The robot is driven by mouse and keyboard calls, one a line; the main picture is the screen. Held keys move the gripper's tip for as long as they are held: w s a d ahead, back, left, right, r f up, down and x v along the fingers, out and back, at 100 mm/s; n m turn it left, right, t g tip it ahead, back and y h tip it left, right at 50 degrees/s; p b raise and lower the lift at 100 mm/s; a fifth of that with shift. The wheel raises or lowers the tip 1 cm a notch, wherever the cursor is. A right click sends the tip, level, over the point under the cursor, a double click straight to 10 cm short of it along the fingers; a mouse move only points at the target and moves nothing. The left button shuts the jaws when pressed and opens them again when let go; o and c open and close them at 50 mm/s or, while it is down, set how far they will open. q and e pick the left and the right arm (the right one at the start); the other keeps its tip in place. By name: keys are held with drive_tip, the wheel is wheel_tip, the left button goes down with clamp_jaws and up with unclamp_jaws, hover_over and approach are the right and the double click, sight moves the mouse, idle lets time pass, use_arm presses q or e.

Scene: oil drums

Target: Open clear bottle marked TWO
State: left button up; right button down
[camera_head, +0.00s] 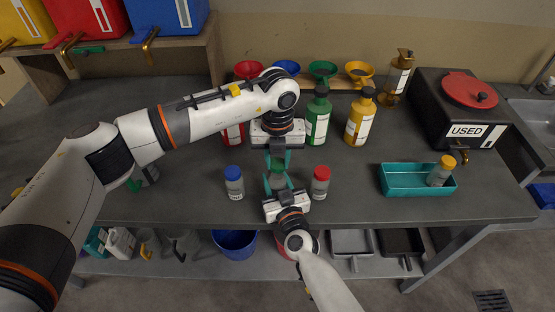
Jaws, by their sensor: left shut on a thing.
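A small clear bottle (278,181) with a green cap (277,164) stands near the middle of the bench, largely hidden by my grippers. I cannot read its marking. My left gripper (278,158) comes down from behind and is shut on the green cap. My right gripper (278,182) reaches in from the front, with teal fingers on either side of the bottle's body. Whether they press on it is not clear.
A blue-capped bottle (234,183) stands left and a red-capped bottle (320,183) right, both close. Green (317,119) and yellow (360,119) bottles stand behind. A teal tray (402,181) holds a yellow-capped bottle (440,172). The black USED box (440,115) is behind it.

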sight(277, 163)
use_arm(q)
drive_tip(key=shift+r, duration=1.6)
use_arm(e)
drive_tip(key=c, duration=0.7)
unclamp_jaws()
drive_tip(key=shift+c, duration=0.2)
